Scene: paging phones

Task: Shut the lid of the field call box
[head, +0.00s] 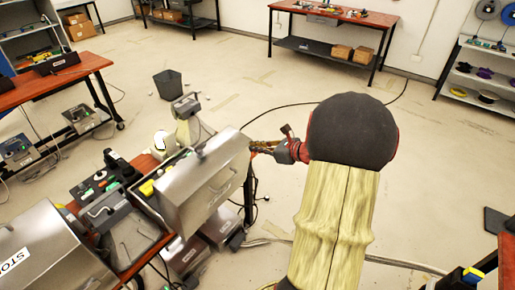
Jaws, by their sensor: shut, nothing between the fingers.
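A grey metal box (155,203), which looks like the field call box, stands on the narrow red-topped bench. Its silver lid (200,192) appears raised, its broad face with a handle turned toward the lower right. A yellow item (147,188) shows at the box's left side; most of the inside is hidden. My gripper (254,146) is shut and empty beside the lid's upper right corner. I cannot tell whether it touches the lid.
A second silver box (45,255) with a printed label stands at the lower left. A black phone unit (112,170) lies between them. More equipment (220,226) sits under the bench. A dark bin (169,84) stands behind. Open floor with cables lies right of the bench.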

